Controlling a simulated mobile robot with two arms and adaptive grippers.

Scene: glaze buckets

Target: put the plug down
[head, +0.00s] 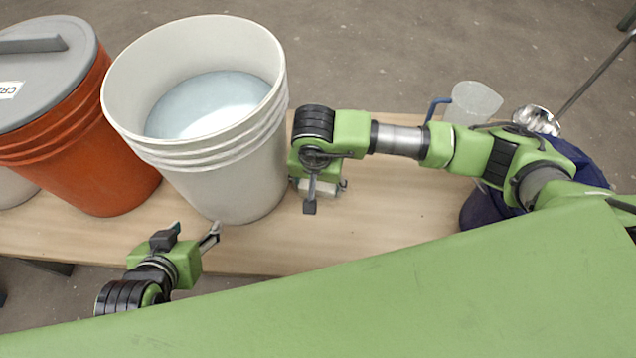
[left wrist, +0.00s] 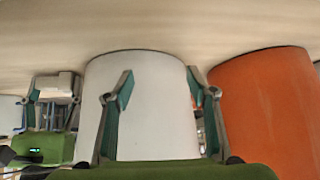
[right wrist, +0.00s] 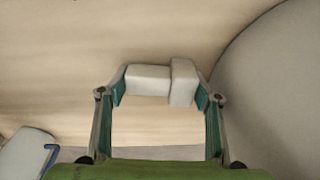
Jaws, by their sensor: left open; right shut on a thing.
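The plug is a small pale stepped block (right wrist: 150,80), held between the fingertips of my right gripper (right wrist: 160,90) in the right wrist view. In the head view my right gripper (head: 326,196) is over the wooden bench, just right of the white bucket, with the plug (head: 320,188) partly hidden under it. The plug also shows in the left wrist view (left wrist: 62,84). I cannot tell whether it touches the bench. My left gripper (head: 188,236) is open and empty in front of the white bucket (head: 245,180).
The white bucket holds pale liquid. An orange bucket (head: 110,170) with a grey lid (head: 60,85) stands left of it. A clear jug (head: 474,103) with a blue handle stands at the right, near a dark blue container (head: 480,208). The bench (head: 400,210) is bare right of my right gripper.

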